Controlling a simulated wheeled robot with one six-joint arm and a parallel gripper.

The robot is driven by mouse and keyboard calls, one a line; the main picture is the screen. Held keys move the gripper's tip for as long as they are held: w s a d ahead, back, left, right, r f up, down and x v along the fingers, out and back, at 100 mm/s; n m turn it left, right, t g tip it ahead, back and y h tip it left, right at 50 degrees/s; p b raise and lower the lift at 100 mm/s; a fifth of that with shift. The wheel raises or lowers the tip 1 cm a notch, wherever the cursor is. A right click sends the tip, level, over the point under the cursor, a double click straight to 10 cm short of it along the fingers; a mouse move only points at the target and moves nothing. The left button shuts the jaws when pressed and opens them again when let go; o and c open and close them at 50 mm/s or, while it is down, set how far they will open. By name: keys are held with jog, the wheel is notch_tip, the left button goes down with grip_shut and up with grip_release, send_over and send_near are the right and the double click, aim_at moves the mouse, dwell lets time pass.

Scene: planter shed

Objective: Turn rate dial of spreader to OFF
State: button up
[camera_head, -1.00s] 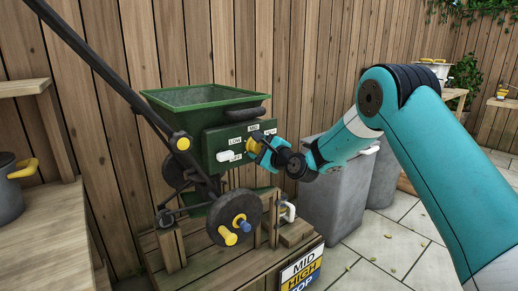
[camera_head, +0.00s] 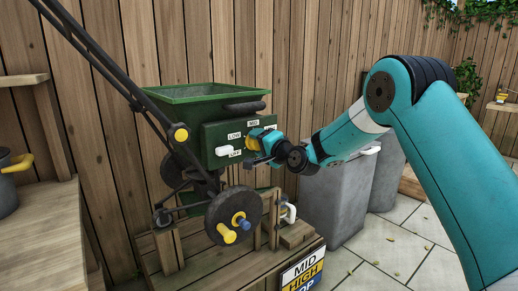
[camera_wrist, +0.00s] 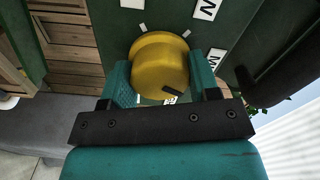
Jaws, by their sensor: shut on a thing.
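The green spreader (camera_head: 190,110) stands on a wooden stand against the fence. A white knob (camera_head: 224,151) sticks out at the panel's left. My gripper (camera_head: 258,140) is at the panel's right part and hides most of the yellow rate dial there. In the wrist view, the round yellow dial (camera_wrist: 158,62) sits between the two teal fingers of my gripper (camera_wrist: 160,78), which are shut on it. A dark mark shows on the dial's rim near the gripper's palm. The label it points at is unclear.
Tall grey bins (camera_head: 335,200) stand right of the spreader, below my arm. A wooden bench (camera_head: 40,230) is at the left. The spreader's dark handle (camera_head: 92,60) slopes up to the left.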

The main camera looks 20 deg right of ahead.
jog(key=n+b, duration=0.1)
jog(key=n, duration=0.1)
jog(key=n+b, duration=0.2)
jog(key=n, duration=0.1)
jog(key=n+b, duration=0.2)
jog(key=shift+a+f, duration=0.1)
jog(key=shift+f, duration=0.15)
jog(key=n+b, duration=0.2)
jog(key=n, duration=0.2)
jog(key=shift+b, duration=0.35)
jog(key=n+b, duration=0.2)
jog(key=n, duration=0.1)
jog(key=shift+n+b, duration=0.3)
jog(key=shift+b, duration=0.05)
jog(key=n+b, duration=0.2)
jog(key=n, duration=0.1)
jog(key=shift+n+b, duration=0.3)
jog(key=shift+b, duration=0.05)
jog(key=n+b, duration=0.2)
jog(key=n, duration=0.1)
jog(key=shift+n+b, duration=0.3)
jog(key=shift+n, duration=0.1)
jog(key=n+b, duration=0.2)
jog(key=n, duration=0.1)
jog(key=shift+r+n+b, duration=0.1)
jog(key=shift+n+b, duration=1)
jog(key=shift+n, duration=0.9)
